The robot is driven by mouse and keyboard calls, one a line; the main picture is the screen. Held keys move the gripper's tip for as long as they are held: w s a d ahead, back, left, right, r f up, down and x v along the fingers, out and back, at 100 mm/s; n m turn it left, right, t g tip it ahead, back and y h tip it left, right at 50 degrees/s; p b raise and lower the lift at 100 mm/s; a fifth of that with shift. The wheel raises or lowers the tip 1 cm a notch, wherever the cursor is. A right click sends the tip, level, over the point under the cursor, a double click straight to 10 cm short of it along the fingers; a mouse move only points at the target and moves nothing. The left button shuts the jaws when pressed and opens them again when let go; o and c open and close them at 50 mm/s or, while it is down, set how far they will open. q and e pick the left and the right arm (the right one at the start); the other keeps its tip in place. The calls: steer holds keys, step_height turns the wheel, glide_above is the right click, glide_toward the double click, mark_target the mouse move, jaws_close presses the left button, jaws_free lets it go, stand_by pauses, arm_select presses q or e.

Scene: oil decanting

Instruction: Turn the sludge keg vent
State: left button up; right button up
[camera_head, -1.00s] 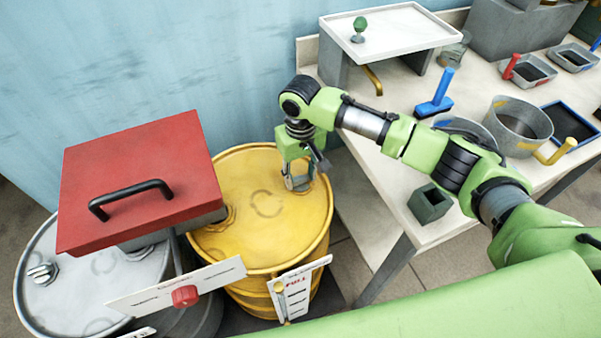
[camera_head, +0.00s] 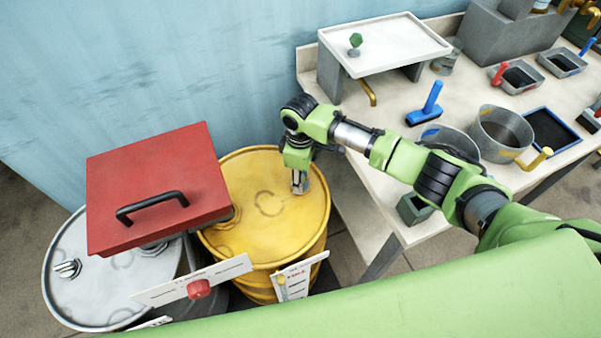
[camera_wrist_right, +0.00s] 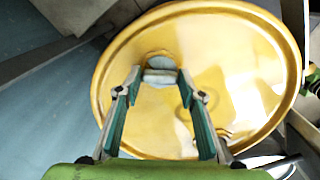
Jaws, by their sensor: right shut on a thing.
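The yellow keg (camera_head: 262,225) stands in the middle of the head view; it fills the wrist view (camera_wrist_right: 240,75) too. Its small grey vent (camera_wrist_right: 160,76) sits near the rim, between my fingertips in the wrist view. My right gripper (camera_head: 299,188) points down onto the keg's lid near the workbench side. In the wrist view my right gripper (camera_wrist_right: 160,73) is shut on the vent, a finger on each side. The gripper hides the vent in the head view. My left gripper is not in view.
A red box (camera_head: 160,180) with a black handle overhangs the grey drum (camera_head: 90,290) at left. Signs (camera_head: 215,280) stand in front of the drums. The workbench (camera_head: 390,190) at right holds a white tray (camera_head: 385,42), pots and a blue brush (camera_head: 427,105).

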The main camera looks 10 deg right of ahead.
steer(key=n+p, duration=0.1)
steer(key=n, duration=0.2)
steer(key=shift+n, duration=2.2)
steer(key=o, duration=1.1)
step_height(320, 180, up, 12)
